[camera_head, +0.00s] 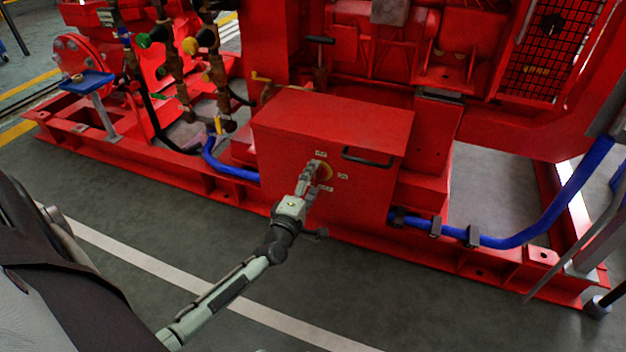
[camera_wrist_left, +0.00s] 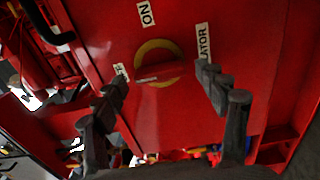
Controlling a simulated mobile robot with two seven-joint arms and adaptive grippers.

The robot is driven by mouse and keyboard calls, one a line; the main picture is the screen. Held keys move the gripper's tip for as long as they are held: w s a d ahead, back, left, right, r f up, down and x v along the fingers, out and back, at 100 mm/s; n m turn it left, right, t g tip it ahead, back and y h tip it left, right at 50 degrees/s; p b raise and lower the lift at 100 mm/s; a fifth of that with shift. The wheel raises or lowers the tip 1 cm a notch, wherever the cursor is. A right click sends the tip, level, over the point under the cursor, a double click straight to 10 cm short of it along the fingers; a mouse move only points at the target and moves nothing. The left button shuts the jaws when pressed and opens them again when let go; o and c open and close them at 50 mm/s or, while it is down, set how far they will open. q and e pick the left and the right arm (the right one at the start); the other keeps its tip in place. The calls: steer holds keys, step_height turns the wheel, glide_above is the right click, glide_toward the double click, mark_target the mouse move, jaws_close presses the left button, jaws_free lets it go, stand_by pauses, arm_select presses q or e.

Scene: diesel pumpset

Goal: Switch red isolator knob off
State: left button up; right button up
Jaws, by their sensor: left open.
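The red isolator knob (camera_wrist_left: 158,66) sits on a yellow round plate on the front of a red box (camera_head: 280,130). In the head view the yellow plate (camera_head: 327,171) shows partly behind my left gripper (camera_head: 313,176). In the left wrist view my left gripper (camera_wrist_left: 165,85) is open, with one dark finger on each side of the knob and nothing between them but the knob's face. I cannot tell whether a finger touches it. An ON label (camera_wrist_left: 146,13) is above the knob, a partly hidden label (camera_wrist_left: 121,71) to its left, and an isolator label (camera_wrist_left: 202,42) to its right.
A black handle (camera_head: 367,157) sticks out of the box right of the knob. Blue hoses (camera_head: 520,240) run on both sides. A red base frame (camera_head: 470,268) runs below the box.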

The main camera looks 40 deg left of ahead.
arm_select(q)
steer(key=v, duration=1.1)
steer(key=shift+s, duration=0.25)
steer(key=shift+d, duration=0.1)
